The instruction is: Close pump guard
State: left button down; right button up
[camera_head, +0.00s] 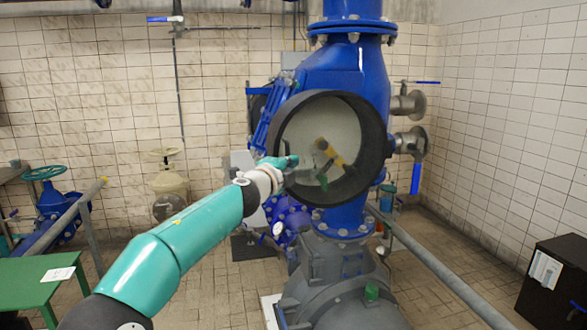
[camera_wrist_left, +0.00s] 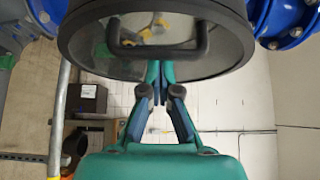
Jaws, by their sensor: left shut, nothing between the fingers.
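The pump guard is a round cover with a thick black rim (camera_head: 375,133) and a clear pane, at the front of the big blue pump pipe. A yellow shape shows in the pane; I cannot tell if it is behind or reflected. I cannot tell whether a gap remains around the rim. My left gripper (camera_head: 291,162) is shut and empty at the guard's left side. In the left wrist view, the guard's dark rim (camera_wrist_left: 85,62) and bar handle (camera_wrist_left: 157,50) fill the top, with the shut fingertips (camera_wrist_left: 160,72) at the rim. Contact is unclear.
The blue pipe (camera_head: 345,70) rises behind the guard over a grey pump base (camera_head: 345,290). A grey rail (camera_head: 435,265) runs at the right. A green table (camera_head: 35,285) stands front left, and a black cabinet (camera_head: 555,280) right. The tiled floor between is partly clear.

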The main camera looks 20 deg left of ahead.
pick_arm(q)
jog(key=s+d+b, duration=0.2)
jog(key=s+b, duration=0.4)
jog(key=s, duration=0.5)
jog(key=w+f+n+g, duration=0.1)
jog(key=w+f+g, duration=0.1)
jog(key=f, duration=0.9)
jog(key=w+f+g, duration=0.2)
jog(key=f, duration=0.9)
jog(key=s+d+f+n+g+h, duration=0.1)
jog(key=s+d+f+n+g, duration=0.15)
jog(key=f, duration=0.95)
jog(key=s+d+f+n+g+h, duration=0.1)
jog(key=s+d+f+g, duration=0.2)
jog(key=f, duration=0.9)
jog(key=s+d+f+n+g+h, duration=0.1)
jog(key=s+d+f+n+g, duration=0.15)
jog(key=s+f, duration=0.65)
jog(key=s+d+f+n+g, duration=0.2)
jog(key=s+f+n+g, duration=0.15)
jog(key=s+f, duration=0.6)
jog(key=s+d+f+n+g, duration=0.2)
jog(key=s+n, duration=0.8)
jog(key=s, duration=0.6)
jog(key=shift+s+f, duration=0.35)
jog(key=shift+f, duration=0.35)
